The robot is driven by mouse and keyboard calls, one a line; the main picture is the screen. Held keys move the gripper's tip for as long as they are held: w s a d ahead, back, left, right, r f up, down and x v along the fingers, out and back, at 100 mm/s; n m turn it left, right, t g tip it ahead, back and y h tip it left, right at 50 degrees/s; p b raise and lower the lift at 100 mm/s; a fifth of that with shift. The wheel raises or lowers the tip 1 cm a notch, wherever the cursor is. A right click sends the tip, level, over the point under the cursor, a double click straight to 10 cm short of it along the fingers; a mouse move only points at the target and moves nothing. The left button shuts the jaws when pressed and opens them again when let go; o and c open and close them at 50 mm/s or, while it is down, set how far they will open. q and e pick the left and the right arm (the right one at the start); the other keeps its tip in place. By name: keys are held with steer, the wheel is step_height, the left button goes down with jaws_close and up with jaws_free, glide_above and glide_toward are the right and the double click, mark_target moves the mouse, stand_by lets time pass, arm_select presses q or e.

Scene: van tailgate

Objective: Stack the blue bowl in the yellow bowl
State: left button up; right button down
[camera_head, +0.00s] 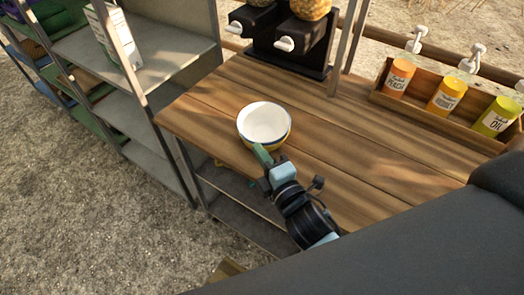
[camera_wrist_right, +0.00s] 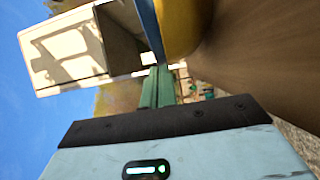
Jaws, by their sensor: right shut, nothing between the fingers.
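The blue bowl (camera_head: 264,121), white inside with a blue band below its rim, sits in the yellow bowl (camera_head: 281,144) on the wooden table. Only a strip of the yellow bowl's outside shows beneath it. My right gripper (camera_head: 260,151) is at the near side of the bowls, its green fingers shut and empty. In the right wrist view the shut fingers (camera_wrist_right: 157,88) point towards the yellow bowl (camera_wrist_right: 183,25) and a narrow strip of the blue bowl (camera_wrist_right: 151,27). Whether the fingers touch a bowl cannot be told. My left gripper is not in view.
A drink dispenser (camera_head: 290,42) stands at the back of the table (camera_head: 360,150). A wooden rack (camera_head: 425,108) with orange, yellow and green containers is at the right. Grey shelves (camera_head: 180,75) stand at the left. The table right of the bowls is clear.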

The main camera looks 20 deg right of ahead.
stand_by(0.4)
steer(key=shift+w+d+r, duration=0.15)
steer(key=shift+w+d, duration=0.05)
steer(key=shift+w, duration=0.1)
steer(key=shift+w+d+p, duration=0.35)
steer(key=shift+w+p, duration=0.15)
steer(key=shift+w, duration=0.05)
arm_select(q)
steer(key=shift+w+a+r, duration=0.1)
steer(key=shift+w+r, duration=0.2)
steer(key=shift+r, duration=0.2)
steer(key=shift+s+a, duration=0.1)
arm_select(e)
steer(key=shift+s, duration=0.1)
